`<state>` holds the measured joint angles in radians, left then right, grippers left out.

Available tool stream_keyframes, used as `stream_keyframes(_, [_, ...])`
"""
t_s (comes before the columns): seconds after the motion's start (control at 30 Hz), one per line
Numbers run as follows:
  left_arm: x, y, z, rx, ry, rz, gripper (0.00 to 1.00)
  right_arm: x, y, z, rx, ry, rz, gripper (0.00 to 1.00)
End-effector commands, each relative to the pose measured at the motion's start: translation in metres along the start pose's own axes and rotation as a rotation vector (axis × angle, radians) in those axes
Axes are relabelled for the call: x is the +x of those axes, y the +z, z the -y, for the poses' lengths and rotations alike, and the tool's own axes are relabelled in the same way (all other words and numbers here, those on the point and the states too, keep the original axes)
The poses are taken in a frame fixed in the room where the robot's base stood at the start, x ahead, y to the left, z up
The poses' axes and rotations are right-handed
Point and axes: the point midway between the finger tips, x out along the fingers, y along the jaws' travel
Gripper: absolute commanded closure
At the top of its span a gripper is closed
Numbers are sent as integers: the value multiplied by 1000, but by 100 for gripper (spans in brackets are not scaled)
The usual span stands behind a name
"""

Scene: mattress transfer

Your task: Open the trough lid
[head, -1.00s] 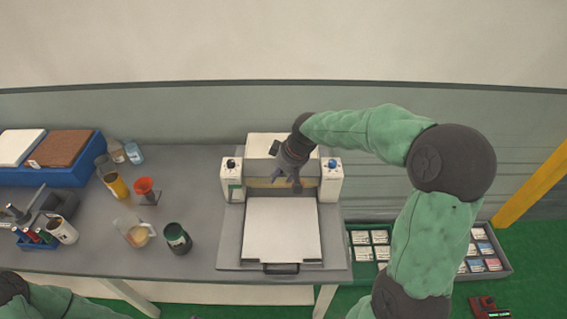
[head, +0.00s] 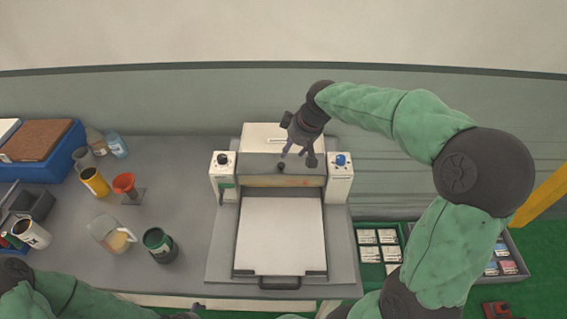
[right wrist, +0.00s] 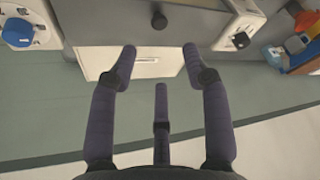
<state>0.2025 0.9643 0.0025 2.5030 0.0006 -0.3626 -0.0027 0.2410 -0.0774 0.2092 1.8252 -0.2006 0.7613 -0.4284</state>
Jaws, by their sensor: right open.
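The trough lid (head: 258,165) is a grey cover across the back of the press-like machine, with a small black knob (head: 281,168) on it. It looks closed. In the right wrist view the knob (right wrist: 159,20) stands on the grey lid (right wrist: 110,22), beyond the fingertips. My right gripper (head: 298,155) is open and empty above the lid, a little behind and right of the knob. The fingers in the wrist view (right wrist: 160,52) are spread over a white slotted part, apart from the knob.
White side blocks with a black dial (head: 222,159) and a blue dial (head: 341,160) flank the lid. A white plate (head: 279,235) lies in front. A dark green jar (head: 158,243), a beaker (head: 112,236) and an orange funnel (head: 125,184) stand left.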

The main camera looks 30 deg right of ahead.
Motion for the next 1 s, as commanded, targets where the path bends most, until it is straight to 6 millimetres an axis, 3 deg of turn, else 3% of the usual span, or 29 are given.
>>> stream_keyframes(0.27, [5, 0, 2, 0, 0, 0, 0, 17, 2, 0, 0, -1, 2, 52])
stream_keyframes(0.73, [15, -1, 6, 0, 0, 0, 0, 94, 2, 0, 1, -1, 1, 52])
stream_keyframes(1.0, [17, -1, 6, 0, 0, 0, 0, 110, 1, 0, 0, 1, -1, 52])
